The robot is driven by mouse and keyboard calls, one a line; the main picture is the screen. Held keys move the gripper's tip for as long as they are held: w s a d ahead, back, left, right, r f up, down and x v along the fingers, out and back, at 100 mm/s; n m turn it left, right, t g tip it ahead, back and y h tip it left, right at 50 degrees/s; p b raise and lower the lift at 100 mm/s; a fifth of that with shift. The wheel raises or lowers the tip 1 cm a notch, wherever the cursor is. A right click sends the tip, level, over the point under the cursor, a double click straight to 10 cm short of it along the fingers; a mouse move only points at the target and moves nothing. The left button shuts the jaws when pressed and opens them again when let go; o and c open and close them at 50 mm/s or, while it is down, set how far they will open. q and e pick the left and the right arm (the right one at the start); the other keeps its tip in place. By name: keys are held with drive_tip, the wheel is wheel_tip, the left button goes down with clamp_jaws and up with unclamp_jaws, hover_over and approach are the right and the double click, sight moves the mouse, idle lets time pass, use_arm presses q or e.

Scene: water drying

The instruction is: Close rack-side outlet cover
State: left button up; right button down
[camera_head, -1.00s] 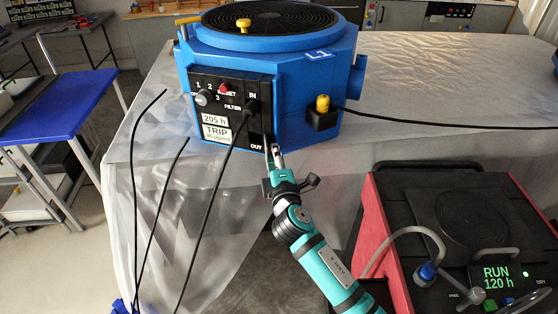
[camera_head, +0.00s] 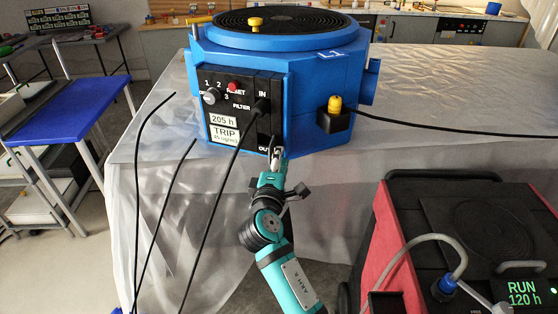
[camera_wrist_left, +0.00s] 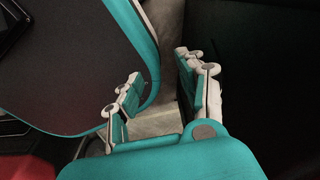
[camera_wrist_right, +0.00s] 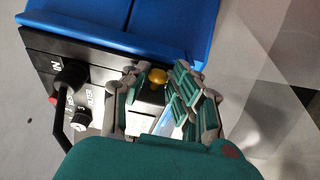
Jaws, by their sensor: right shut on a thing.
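The blue machine (camera_head: 325,85) stands on the sheeted table, with a black control panel (camera_head: 222,80) on its front. The rack-side outlet cover is small and dark beside the OUT label (camera_head: 264,149), and the fingers mostly hide it. My right gripper (camera_head: 277,153) is at this lower right corner of the panel. In the right wrist view, its fingers (camera_wrist_right: 158,100) are either side of a small dark part below a gold knob (camera_wrist_right: 157,76); the exact contact is hidden. My left gripper (camera_wrist_left: 158,92) is open and empty, seen only in the left wrist view.
A black cable (camera_head: 228,165) hangs from the IN socket, left of my right arm. A yellow-tipped plug (camera_head: 335,104) with a cable sits on the machine's right side. A red and black unit (camera_head: 400,255) showing RUN 120 h stands at the lower right.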

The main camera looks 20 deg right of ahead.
drive_tip(key=c, duration=1.3)
unclamp_jaws()
drive_tip(key=shift+w+r, duration=0.1)
drive_tip(key=shift+r, duration=0.25)
drive_tip(key=shift+o, duration=0.6)
drive_tip(key=shift+f, duration=0.15)
